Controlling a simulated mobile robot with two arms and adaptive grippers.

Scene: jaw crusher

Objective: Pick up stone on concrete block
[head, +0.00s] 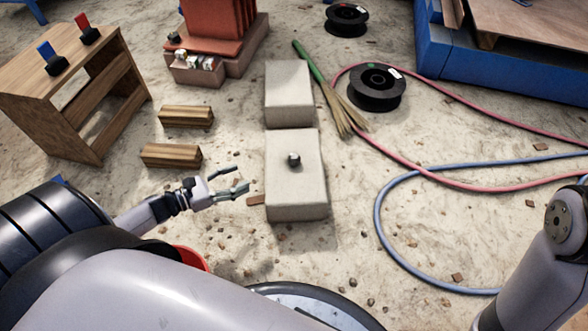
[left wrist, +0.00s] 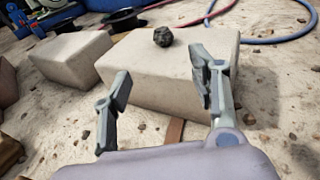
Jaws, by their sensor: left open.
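A small dark grey stone (head: 294,159) lies on top of the nearer pale concrete block (head: 296,199). The stone (left wrist: 163,36) and the block (left wrist: 150,75) also show in the left wrist view, with the stone beyond and between the fingers. My left gripper (head: 238,181) is open and empty, to the left of the block and apart from it. In the left wrist view the fingers (left wrist: 160,95) are spread in front of the block's near side. Of my right arm only a part shows at the right edge of the head view; its gripper is out of view.
A second concrete block (head: 289,93) stands behind the first. A broom (head: 335,105), a black spool (head: 376,87) and pink and blue hoses (head: 379,212) lie to the right. Two wooden beams (head: 171,155) and a wooden stand (head: 120,62) are at left. Small rubble covers the floor.

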